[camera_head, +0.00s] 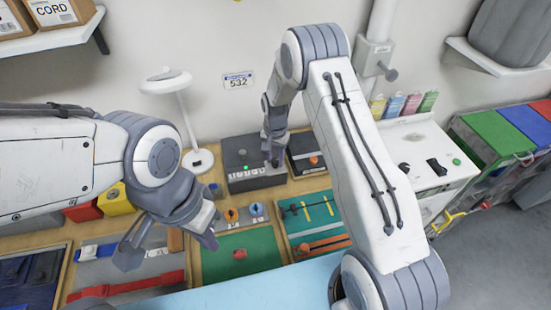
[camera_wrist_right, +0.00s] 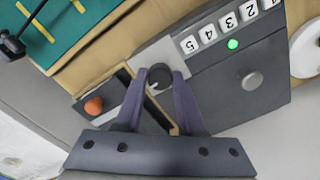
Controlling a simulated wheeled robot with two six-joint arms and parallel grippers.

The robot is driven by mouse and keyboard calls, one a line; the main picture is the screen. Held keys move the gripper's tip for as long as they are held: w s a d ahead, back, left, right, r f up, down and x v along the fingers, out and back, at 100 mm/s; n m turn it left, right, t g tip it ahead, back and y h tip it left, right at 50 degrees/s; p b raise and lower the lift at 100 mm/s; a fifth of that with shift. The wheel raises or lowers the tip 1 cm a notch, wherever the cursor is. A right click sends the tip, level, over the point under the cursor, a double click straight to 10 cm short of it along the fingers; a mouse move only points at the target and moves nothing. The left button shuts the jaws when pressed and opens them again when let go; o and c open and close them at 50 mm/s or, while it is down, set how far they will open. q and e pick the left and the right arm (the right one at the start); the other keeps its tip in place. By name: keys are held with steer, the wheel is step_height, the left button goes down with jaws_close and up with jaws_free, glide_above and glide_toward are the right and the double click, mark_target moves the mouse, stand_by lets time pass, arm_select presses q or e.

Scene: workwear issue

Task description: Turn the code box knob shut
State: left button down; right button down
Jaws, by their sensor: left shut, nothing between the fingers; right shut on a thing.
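The code box (camera_head: 240,153) is a dark grey box at the back of the bench, with a lit green light and a row of white number keys. In the right wrist view the code box (camera_wrist_right: 225,85) shows a black knob (camera_wrist_right: 160,75) on a light metal plate beside the keys. My right gripper (camera_wrist_right: 160,90) is shut on this knob, one finger on each side; in the head view the right gripper (camera_head: 273,160) hides it. My left gripper (camera_head: 206,238) is shut and empty, above the front left of the bench, away from the code box.
A dark box with an orange knob (camera_head: 314,160) stands close to the right of the code box. A white lamp (camera_head: 197,160) stands to its left. Trays with a green mat (camera_head: 262,250) and tools lie in front. A white cabinet (camera_head: 425,150) is at the right.

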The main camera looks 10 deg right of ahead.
steer(key=n+b, duration=0.2)
steer(key=n, duration=0.1)
steer(key=shift+f, duration=0.1)
steer(key=n+b, duration=0.1)
steer(key=n, duration=0.4)
steer(key=shift+b, duration=0.4)
steer(key=n+b, duration=0.1)
steer(key=n, duration=0.3)
steer(key=shift+n, duration=0.3)
steer(key=shift+n+b, duration=0.5)
steer(key=shift+n, duration=1.4)
steer(key=c, duration=0.5)
jaws_free()
